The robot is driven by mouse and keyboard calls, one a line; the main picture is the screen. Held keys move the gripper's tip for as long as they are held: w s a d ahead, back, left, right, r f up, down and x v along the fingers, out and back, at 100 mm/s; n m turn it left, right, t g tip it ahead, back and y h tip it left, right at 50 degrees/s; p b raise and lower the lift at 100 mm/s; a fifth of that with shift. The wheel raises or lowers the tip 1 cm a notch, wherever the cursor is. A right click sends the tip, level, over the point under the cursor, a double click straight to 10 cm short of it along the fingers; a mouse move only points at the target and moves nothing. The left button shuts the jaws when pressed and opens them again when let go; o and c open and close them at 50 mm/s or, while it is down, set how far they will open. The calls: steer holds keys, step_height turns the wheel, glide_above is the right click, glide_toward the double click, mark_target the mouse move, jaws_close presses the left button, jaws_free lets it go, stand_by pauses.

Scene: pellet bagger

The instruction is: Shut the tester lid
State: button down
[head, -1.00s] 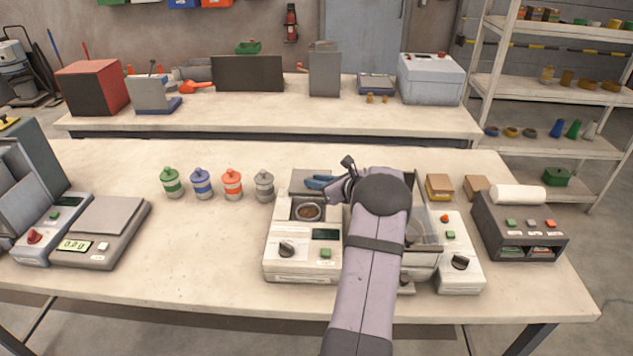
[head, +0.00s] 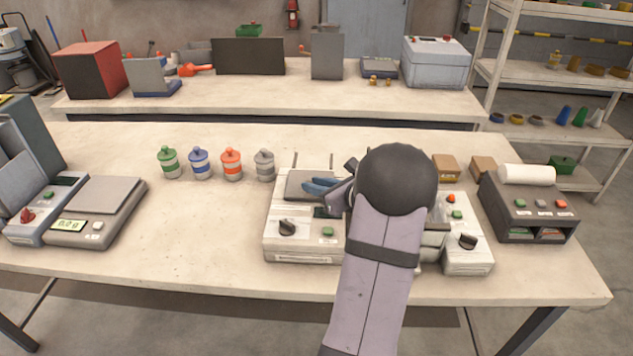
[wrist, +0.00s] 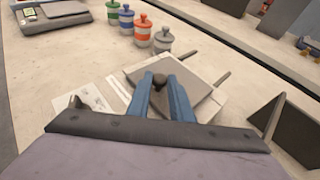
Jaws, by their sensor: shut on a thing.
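The tester (head: 300,245) is a white box with a black knob, a display and a green button, at the middle of the front bench. Its grey lid (head: 300,184) lies over the sample well, which is now hidden; I cannot tell whether the lid is fully seated. The lid also shows in the wrist view (wrist: 195,82), with a dark knob (wrist: 159,80) on it. My gripper (head: 318,186) is over the lid with its blue fingers (wrist: 160,85) shut on that knob. My arm hides the tester's right side.
Several small lidded jars (head: 199,163) stand left of the tester. A scale (head: 85,220) is at the far left. Another white device (head: 465,250) is close on the right, partly behind my arm, with a dark printer-like box (head: 530,212) beyond it.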

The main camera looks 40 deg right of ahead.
steer(key=shift+a+f, duration=0.1)
steer(key=c, duration=1.9)
jaws_free()
steer(key=shift+c, duration=0.2)
steer(key=o, duration=0.4)
steer(key=shift+s, duration=0.2)
steer(key=shift+c, duration=0.2)
steer(key=shift+w, duration=0.1)
steer(key=shift+b+v, duration=0.65)
steer(key=shift+v, duration=3.1)
steer(key=shift+w, duration=0.1)
